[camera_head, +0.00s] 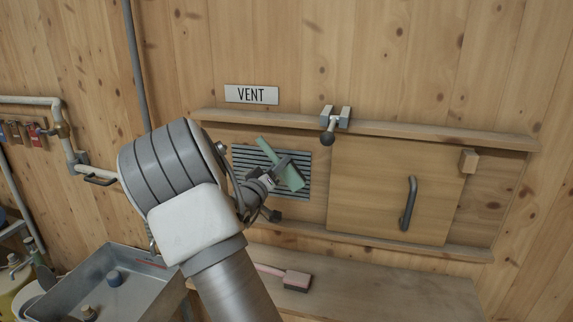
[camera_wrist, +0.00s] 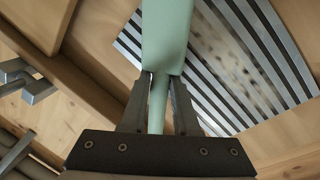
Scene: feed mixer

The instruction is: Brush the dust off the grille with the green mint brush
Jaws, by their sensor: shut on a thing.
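The grille (camera_head: 303,160) is a slatted metal panel in the wall below the VENT sign, and my arm and the brush cover part of it. In the wrist view the grille (camera_wrist: 265,45) shows light and dark slats with a brownish smudge of dust (camera_wrist: 225,60) across them. My gripper (camera_head: 277,172) is shut on the handle of the mint green brush (camera_head: 290,174). In the wrist view my gripper (camera_wrist: 160,92) pinches the brush (camera_wrist: 166,35), which stands out past the fingertips in front of the grille. I cannot tell whether the brush touches the slats.
A sliding wooden panel (camera_head: 385,190) with a dark handle (camera_head: 409,203) stands right of the grille, between two wooden rails. A pinkish-red brush (camera_head: 290,278) lies on the ledge below. A metal sink (camera_head: 110,262) is at lower left.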

